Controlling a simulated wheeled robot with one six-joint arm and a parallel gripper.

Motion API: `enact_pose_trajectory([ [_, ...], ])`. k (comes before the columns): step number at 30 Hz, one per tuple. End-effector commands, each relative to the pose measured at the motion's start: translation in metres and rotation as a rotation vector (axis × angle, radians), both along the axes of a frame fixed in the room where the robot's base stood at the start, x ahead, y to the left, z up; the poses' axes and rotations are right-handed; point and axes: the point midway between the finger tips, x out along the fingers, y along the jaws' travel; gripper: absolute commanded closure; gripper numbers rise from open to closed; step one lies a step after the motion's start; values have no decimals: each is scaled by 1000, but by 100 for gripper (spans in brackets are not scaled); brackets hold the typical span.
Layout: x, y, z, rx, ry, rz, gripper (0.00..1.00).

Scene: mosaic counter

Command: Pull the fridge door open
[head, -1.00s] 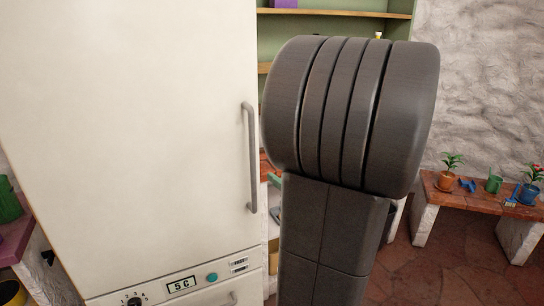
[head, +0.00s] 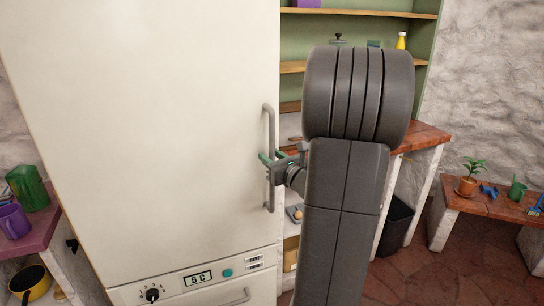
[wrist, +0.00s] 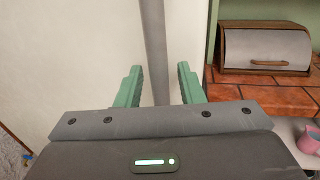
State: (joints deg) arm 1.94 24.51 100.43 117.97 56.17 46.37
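The white fridge door (head: 150,120) fills the left half of the head view and looks shut. Its grey vertical handle (head: 269,130) runs along the door's right edge. My gripper (head: 268,158) is at the middle of the handle. In the wrist view the handle (wrist: 153,50) passes between the two green fingers of my gripper (wrist: 160,85). The fingers are apart, with a gap on each side of the bar, wider on the right. My arm hides part of the shelves and counter behind it.
A control panel (head: 197,279) sits below the door. A purple-topped table (head: 30,235) stands at the left. A tiled counter (head: 420,136) and a dark bin (head: 396,222) are at the right. A bread box (wrist: 265,48) stands on the counter.

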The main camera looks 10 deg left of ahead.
Motion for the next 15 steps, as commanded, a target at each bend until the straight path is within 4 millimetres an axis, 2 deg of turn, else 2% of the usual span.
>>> enact_pose_trajectory([
  [8, 1, 1, 0, 0, 0, 0, 65],
  [13, 1, 1, 0, 0, 0, 0, 99],
  [15, 1, 1, 0, 0, 0, 0, 100],
])
